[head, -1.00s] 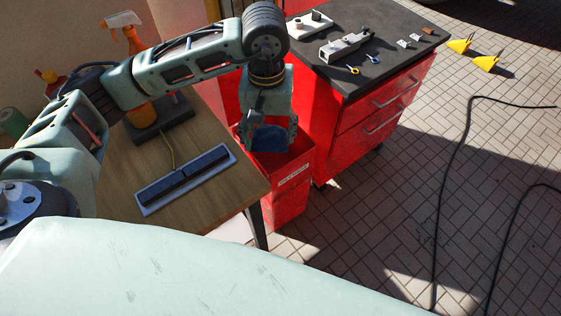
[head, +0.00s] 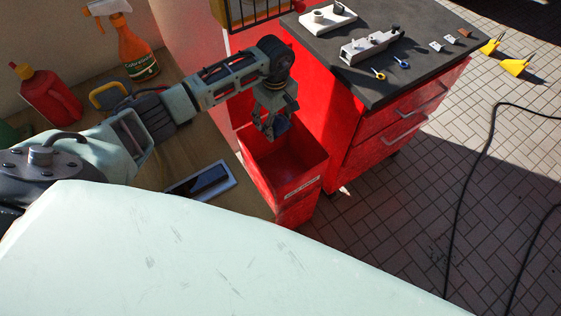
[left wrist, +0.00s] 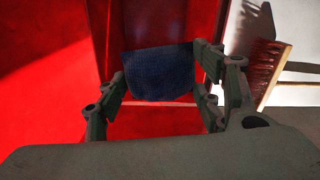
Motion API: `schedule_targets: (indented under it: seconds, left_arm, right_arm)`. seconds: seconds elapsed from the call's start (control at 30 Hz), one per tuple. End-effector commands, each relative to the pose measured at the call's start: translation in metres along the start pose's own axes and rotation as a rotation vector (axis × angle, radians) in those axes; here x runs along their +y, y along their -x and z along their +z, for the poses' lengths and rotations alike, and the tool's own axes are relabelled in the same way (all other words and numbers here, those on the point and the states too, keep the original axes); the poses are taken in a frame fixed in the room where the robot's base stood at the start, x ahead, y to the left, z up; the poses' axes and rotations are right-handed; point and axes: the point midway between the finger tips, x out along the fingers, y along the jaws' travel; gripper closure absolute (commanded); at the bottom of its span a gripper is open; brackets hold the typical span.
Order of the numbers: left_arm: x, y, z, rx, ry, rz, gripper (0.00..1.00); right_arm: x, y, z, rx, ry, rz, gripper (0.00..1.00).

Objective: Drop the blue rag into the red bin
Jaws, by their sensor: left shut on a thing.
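My left gripper (head: 274,122) points down and is shut on the blue rag (head: 283,125). In the head view, the rag shows at the back part of the open top of the red bin (head: 306,183). I cannot tell whether the rag's lower edge is below the rim. In the left wrist view, the rag (left wrist: 158,74) hangs as a dark blue sheet between the fingers, with red surfaces around and below it. The bin has a white label on its front, and the visible part of its inside looks empty. My right gripper is not in view.
A red drawer cabinet (head: 385,125) with a dark top and small parts stands right of the bin. The wooden table (head: 214,150) at left holds a spray bottle (head: 137,50), a red bottle (head: 47,95) and a grey tray (head: 202,182). Cables lie on the paved floor.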

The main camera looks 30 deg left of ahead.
Motion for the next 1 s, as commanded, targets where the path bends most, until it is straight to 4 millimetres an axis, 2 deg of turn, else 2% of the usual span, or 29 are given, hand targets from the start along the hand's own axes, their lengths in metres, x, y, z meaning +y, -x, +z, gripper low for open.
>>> schedule_targets:
  seconds: [0.03,0.33,0.7,0.73,0.93,1.0]
  left_arm:
    - [0.000,-0.009,0.000,-0.001,0.001,-0.001,0.63]
    - [0.000,-0.043,0.001,-0.001,-0.001,-0.001,0.63]
    - [0.000,-0.047,0.000,0.000,-0.001,0.000,0.63]
    - [0.000,-0.047,0.000,0.000,-0.001,0.000,0.36]
    - [0.000,-0.047,0.000,0.000,-0.002,0.000,0.19]
    - [0.000,-0.047,0.000,0.000,-0.002,0.000,0.17]
  right_arm:
    - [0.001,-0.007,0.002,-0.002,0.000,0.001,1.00]
    - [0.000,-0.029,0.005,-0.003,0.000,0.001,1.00]
    - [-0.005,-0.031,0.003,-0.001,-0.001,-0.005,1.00]
    - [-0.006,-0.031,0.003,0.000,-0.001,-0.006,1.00]
    - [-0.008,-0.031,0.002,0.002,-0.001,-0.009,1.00]
    - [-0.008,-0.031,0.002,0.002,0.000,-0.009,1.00]
